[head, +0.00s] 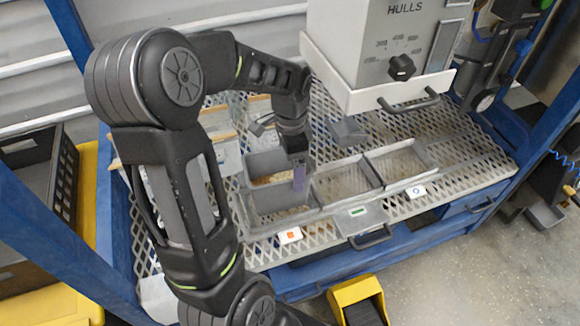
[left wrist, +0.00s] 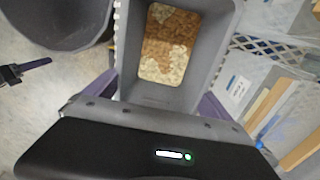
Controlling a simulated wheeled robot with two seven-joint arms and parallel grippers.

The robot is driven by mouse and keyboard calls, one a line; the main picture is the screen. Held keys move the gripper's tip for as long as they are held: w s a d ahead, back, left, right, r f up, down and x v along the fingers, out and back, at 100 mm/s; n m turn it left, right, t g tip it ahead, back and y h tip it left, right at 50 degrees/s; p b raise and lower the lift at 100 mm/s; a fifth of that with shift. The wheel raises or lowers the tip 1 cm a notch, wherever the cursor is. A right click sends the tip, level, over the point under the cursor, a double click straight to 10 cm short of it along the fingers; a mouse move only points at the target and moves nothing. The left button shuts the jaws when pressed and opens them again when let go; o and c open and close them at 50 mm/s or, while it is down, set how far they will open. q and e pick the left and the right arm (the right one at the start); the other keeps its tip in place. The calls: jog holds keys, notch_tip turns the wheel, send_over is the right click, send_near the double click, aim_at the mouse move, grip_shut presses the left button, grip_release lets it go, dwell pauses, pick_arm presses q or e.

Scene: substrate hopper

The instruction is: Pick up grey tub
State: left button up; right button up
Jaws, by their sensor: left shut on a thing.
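The grey tub (head: 278,203) is an open box at the left end of the tray on the mesh bench in the head view. In the left wrist view the tub (left wrist: 129,62) fills the upper middle, with brown and pale flakes (left wrist: 170,45) on its floor. My left gripper (head: 299,174) is shut on the tub, at its right side in the head view. Its purple fingers (left wrist: 155,101) also show in the left wrist view, on either side of the tub's near end. I cannot tell whether the tub's bottom touches the tray. My right gripper is not in view.
The hopper marked HULLS (head: 390,38) hangs above the bench, with a handled ledge (head: 375,96) below. The framed tray (head: 345,181) has empty bays to the tub's right. A small grey scoop-like piece (head: 347,131) lies behind. Wooden-edged packets (head: 222,140) stand back left.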

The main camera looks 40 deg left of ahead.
pick_arm(q)
jog(key=s+d, duration=0.4)
jog(key=d, duration=0.3)
jog(key=s+d, duration=0.4)
jog(key=d, duration=0.4)
jog(key=shift+d, duration=0.25)
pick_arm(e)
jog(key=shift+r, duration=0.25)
